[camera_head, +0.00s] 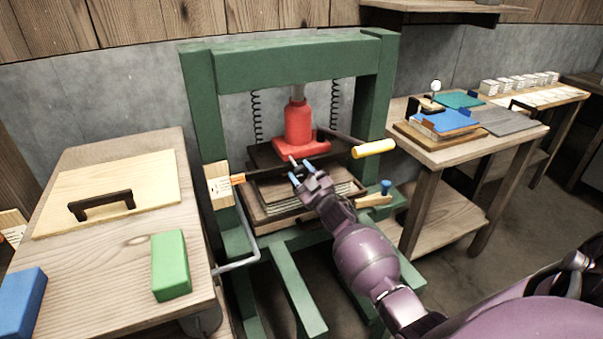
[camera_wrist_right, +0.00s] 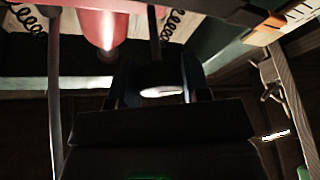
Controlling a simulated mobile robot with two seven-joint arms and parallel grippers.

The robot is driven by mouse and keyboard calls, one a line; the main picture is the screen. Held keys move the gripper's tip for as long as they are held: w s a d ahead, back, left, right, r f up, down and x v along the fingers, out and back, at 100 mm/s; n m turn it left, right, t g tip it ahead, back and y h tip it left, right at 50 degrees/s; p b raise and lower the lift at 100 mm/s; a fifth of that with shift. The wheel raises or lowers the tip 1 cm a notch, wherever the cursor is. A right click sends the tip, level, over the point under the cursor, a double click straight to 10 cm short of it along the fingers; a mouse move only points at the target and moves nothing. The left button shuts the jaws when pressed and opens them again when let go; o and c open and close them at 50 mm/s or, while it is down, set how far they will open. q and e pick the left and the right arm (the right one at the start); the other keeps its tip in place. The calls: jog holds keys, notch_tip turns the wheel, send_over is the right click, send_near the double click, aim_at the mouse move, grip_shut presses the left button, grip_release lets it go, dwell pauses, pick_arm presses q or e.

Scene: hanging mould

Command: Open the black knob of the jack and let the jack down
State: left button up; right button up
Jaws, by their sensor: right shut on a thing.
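The red jack (camera_head: 298,122) stands upright in the green press frame (camera_head: 285,62), on a dark plate above a stack in a wooden tray. Its red body also shows at the top of the right wrist view (camera_wrist_right: 98,32). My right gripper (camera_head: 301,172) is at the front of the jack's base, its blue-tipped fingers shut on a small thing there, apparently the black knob. The fingers mostly hide the knob. In the right wrist view, a pale rounded end shows between my fingers (camera_wrist_right: 160,88). My left gripper is out of view.
A lever with a yellow grip (camera_head: 373,149) sticks out right of the jack, close to my right gripper. A wooden table (camera_head: 130,235) with green and blue blocks stands left. A bench (camera_head: 440,157) with boards stands right. Coil springs hang behind the jack.

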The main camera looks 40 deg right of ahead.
jog(key=o, duration=0.9)
jog(key=shift+s+f, duration=0.2)
jog(key=shift+s, duration=0.3)
jog(key=v, duration=0.9)
jog(key=shift+s+f+p, duration=0.1)
jog(key=shift+s+p, duration=0.25)
jog(key=shift+p, duration=0.05)
